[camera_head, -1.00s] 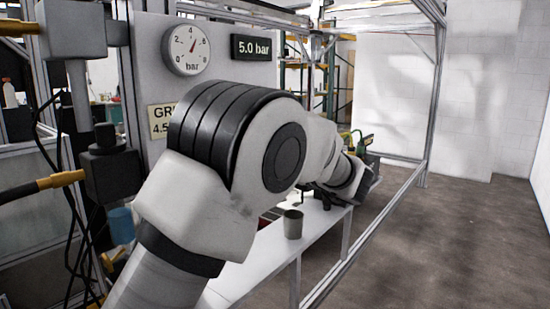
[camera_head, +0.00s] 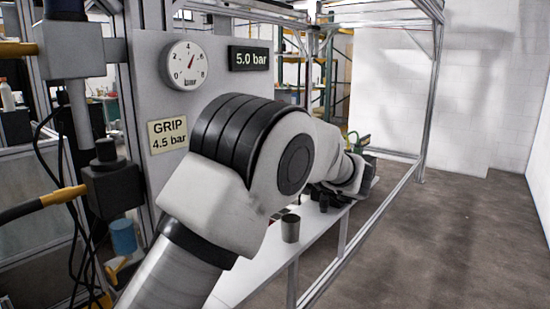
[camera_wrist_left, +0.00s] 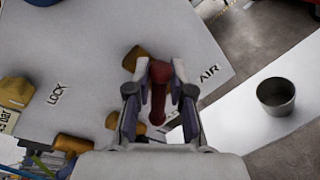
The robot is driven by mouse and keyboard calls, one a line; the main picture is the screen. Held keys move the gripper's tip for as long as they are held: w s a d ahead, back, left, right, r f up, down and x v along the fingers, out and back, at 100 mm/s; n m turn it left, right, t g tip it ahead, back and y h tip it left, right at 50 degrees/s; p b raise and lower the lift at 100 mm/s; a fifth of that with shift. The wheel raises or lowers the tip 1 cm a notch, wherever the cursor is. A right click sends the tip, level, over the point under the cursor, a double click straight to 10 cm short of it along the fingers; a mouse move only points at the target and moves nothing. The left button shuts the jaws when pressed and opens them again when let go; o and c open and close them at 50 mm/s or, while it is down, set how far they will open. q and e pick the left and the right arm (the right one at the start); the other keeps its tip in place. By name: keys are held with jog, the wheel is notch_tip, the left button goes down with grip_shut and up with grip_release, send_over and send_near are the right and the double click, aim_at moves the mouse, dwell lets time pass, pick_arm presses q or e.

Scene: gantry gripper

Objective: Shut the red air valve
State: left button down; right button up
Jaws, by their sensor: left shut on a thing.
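The red valve lever (camera_wrist_left: 158,92) shows in the left wrist view beside the AIR label (camera_wrist_left: 209,72) on a pale panel (camera_wrist_left: 95,40). My left gripper (camera_wrist_left: 160,74) is shut on it, one finger on each side. A brass fitting (camera_wrist_left: 134,57) sits by the lever's upper end. In the head view my left arm hides the lever. The round gauge (camera_head: 185,64) has its needle up and right of the middle, and the display (camera_head: 249,58) reads 5.0 bar. My right gripper is not in view.
A sign (camera_head: 168,134) reads GRIP 4.5 bar. A LOCK label (camera_wrist_left: 57,93) and a yellow block (camera_wrist_left: 16,91) are left on the panel. A grey cup (camera_head: 290,228) stands on the white table (camera_head: 262,262). Metal frame posts border the table; open floor lies right.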

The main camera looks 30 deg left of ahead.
pick_arm(q)
jog(key=m+p, duration=0.3)
jog(key=m+g+p, duration=0.1)
jog(key=p, duration=0.1)
jog(key=shift+w+f+m, duration=0.15)
jog(key=shift+w+m, duration=0.1)
jog(key=shift+m, duration=0.15)
jog(key=shift+f+m+g+p, duration=0.25)
jog(key=shift+m+g+p, duration=0.15)
jog(key=shift+m+p, duration=0.55)
jog(key=shift+f+m+p, duration=0.2)
jog(key=shift+m+p, duration=0.25)
jog(key=shift+p, duration=0.15)
jog(key=shift+f, duration=0.1)
jog(key=c, duration=1.1)
grip_release()
jog(key=shift+c, duration=0.2)
